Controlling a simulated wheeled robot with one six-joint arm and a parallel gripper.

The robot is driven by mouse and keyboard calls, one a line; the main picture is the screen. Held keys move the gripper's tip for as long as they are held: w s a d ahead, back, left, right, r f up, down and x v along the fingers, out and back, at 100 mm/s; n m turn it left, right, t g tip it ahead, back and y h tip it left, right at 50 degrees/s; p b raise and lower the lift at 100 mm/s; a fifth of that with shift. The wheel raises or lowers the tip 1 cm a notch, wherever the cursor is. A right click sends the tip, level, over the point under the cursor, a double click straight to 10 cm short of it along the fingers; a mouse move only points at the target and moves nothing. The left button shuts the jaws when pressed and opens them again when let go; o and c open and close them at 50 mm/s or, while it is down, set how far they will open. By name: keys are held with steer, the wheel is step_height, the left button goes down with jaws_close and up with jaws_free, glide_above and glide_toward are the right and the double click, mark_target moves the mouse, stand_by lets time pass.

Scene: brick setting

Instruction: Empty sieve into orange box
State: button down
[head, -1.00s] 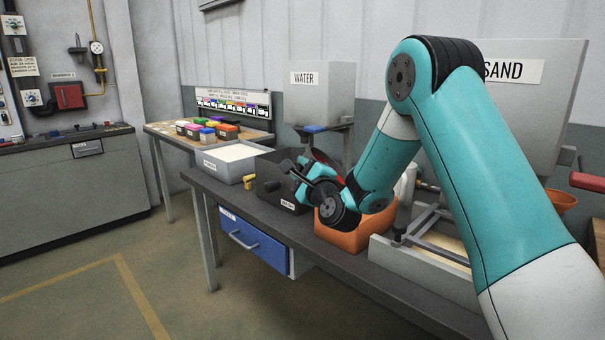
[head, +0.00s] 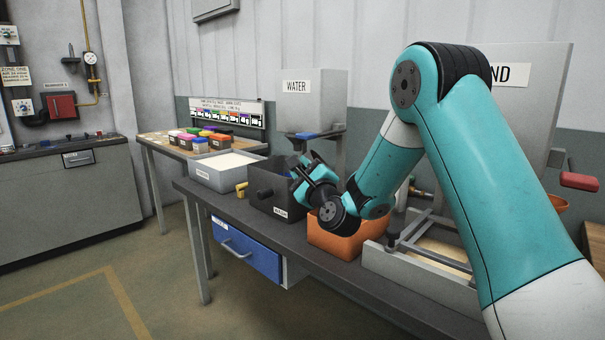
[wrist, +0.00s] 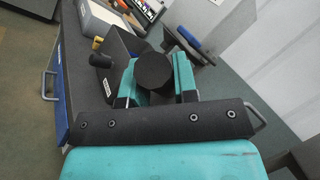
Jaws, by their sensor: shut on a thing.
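My gripper (head: 308,170) is over the bench, beside the dark box and just behind the orange box (head: 345,243). In the wrist view, my gripper (wrist: 155,80) is shut on a black round-ended piece (wrist: 153,70), which looks like the sieve's handle. The sieve's bowl and mesh cannot be made out, so I cannot tell whether it holds anything. The orange box stands on the bench below my wrist; my arm covers part of it and its inside is hidden.
The dark box (head: 275,207) with a knob and a white tray (head: 222,177) stand to the left. A grey sand tray (head: 385,262) with a frame is at right. The water dispenser (head: 318,103) stands behind. Small coloured tubs sit on the far table. The bench's front edge is clear.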

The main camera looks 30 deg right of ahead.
steer(key=shift+s+d+m+b, duration=0.25)
steer(key=shift+d+m+b, duration=0.1)
steer(key=shift+m+b, duration=0.15)
